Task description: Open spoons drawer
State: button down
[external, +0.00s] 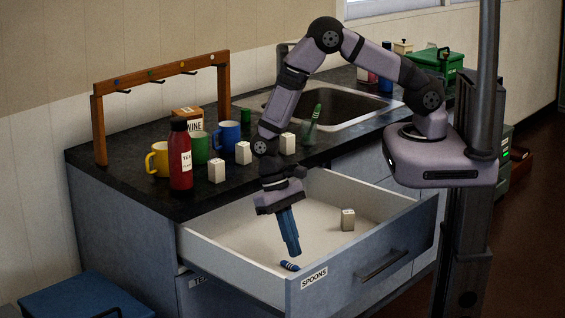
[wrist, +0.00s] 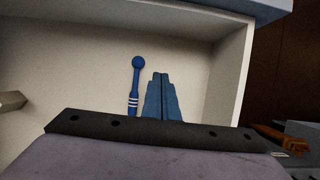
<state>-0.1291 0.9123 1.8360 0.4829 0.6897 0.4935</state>
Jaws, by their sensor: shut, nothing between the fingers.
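The spoons drawer (external: 334,287) stands pulled out from the counter, with its "SPOONS" label (external: 314,278) and bar handle (external: 382,264) on the front. My gripper (external: 294,252) points down over the inside of the open drawer, near its front left. In the wrist view my gripper (wrist: 161,76) is shut and empty. A blue spoon-like piece with white stripes (wrist: 135,88) lies on the drawer floor beside the fingers; its end also shows in the external view (external: 290,266). A small whitish box (external: 348,219) stands in the drawer toward the right.
A lower drawer with a partly hidden label (external: 197,283) sits below. Mugs, a red bottle (external: 180,155), small white boxes and a hook rack (external: 160,72) stand on the counter (external: 130,174). A sink (external: 325,104) lies behind. A blue bin (external: 85,296) is at lower left.

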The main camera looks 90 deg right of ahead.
jog(key=b+v, duration=0.1)
jog(key=v, duration=0.6)
jog(key=shift+r+b, duration=0.25)
jog(key=shift+b, duration=0.05)
jog(key=s+d+f+n+g+h, duration=0.1)
jog(key=s+d+n+h, duration=0.1)
jog(key=s+d+n, duration=0.55)
jog(key=s+d+r+n+t+h, duration=0.1)
jog(key=s+d+r+n+t, duration=0.1)
jog(key=s+r, duration=0.55)
jog(key=r+t, duration=0.1)
jog(key=w+r+t, duration=0.1)
jog(key=r, duration=0.1)
jog(key=shift+w+d+r+m, duration=0.15)
jog(key=shift+w+d+m, duration=0.05)
jog(key=shift+d+m, duration=0.05)
